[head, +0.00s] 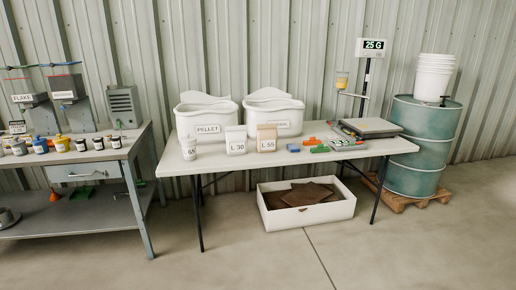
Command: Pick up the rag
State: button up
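I see no thing that is clearly a rag. Brown flat pieces (306,194), which may be cloth, lie overlapping in a low white open box (311,215) on the floor under the white table. A small green thing (81,193) and an orange thing (54,196) lie on the lower shelf of the left bench, too small to identify. My gripper is not in view.
The white table (262,162) holds two white bins, a cup, bags, small coloured things and a scale (370,127). A grey workbench (92,158) stands left. A blue drum (420,150) stands on a pallet at right. The front floor is clear.

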aim_at(292, 147)
jog(key=i+u, duration=0.35)
jog(key=i, duration=1.5)
